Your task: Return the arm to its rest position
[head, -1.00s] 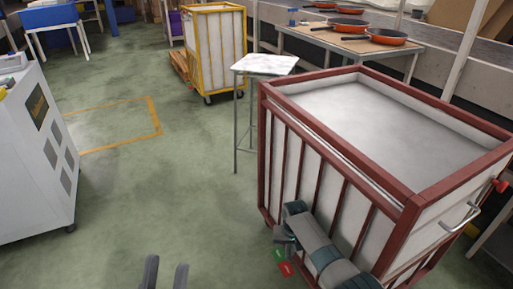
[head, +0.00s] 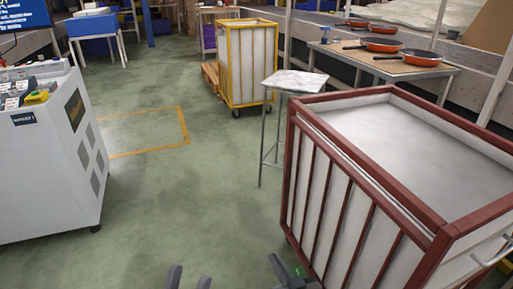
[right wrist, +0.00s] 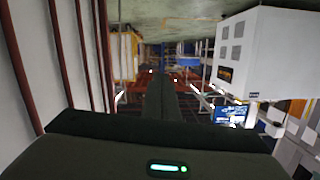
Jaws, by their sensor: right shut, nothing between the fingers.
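My right gripper (head: 280,268) shows only in part at the bottom of the head view, low beside the red-framed cart (head: 367,208). The right wrist view shows its fingers (right wrist: 160,85) together, with nothing between them. The arm behind it is out of the head view. My left gripper (head: 188,272) shows only its two dark fingertips at the bottom edge of the head view, spread apart with nothing seen between them.
The cart stands close on the right. A small marble-topped stand (head: 295,81) is behind it, and a table (head: 440,72) with orange pans (head: 408,57) at the back right. A yellow cart (head: 247,65) stands further off. A white machine (head: 50,165) is left; green floor (head: 170,205) lies clear between.

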